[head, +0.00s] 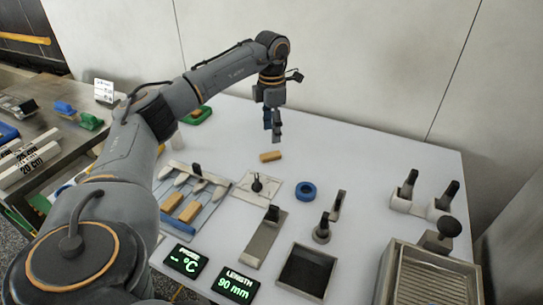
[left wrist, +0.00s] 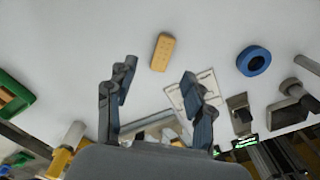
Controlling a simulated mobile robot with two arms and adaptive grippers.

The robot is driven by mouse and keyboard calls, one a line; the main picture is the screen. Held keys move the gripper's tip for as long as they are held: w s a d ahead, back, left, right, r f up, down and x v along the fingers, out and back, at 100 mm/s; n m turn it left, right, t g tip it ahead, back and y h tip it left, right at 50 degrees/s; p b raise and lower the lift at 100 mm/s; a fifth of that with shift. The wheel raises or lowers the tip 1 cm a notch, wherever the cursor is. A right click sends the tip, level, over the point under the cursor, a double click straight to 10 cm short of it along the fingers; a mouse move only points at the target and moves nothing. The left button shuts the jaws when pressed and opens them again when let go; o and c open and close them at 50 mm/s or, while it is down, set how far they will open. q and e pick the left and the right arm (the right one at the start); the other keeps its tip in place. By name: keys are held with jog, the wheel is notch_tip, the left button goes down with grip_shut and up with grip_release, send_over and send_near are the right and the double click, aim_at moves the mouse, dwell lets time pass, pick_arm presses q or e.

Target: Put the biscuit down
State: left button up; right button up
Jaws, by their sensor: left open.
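A tan, oblong biscuit (head: 270,156) lies flat on the white table, alone. It also shows in the left wrist view (left wrist: 162,52), with small dots on its top. My left gripper (head: 273,130) is above and behind the biscuit in the head view, pointing down. In the left wrist view the gripper (left wrist: 158,88) has its two fingers wide apart with nothing between them. The biscuit is beyond the fingertips and apart from them. My right gripper is not in view.
A blue ring (head: 305,191) and a pale square plate with a dark knob (head: 256,187) are near the biscuit. A rack (head: 196,219) holds more biscuits. A dark square tray (head: 306,271) and black-handled tools stand at front and right.

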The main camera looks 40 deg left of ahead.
aim_at(272, 154)
pick_arm(q)
jog(key=f, duration=0.3)
jog(key=f+p, duration=0.1)
jog(key=f, duration=0.3)
jog(key=shift+s+d+f, duration=0.15)
jog(key=shift+d+f, duration=0.05)
jog(key=shift+f, duration=0.1)
jog(key=shift+c, duration=0.2)
jog(key=c, duration=0.9)
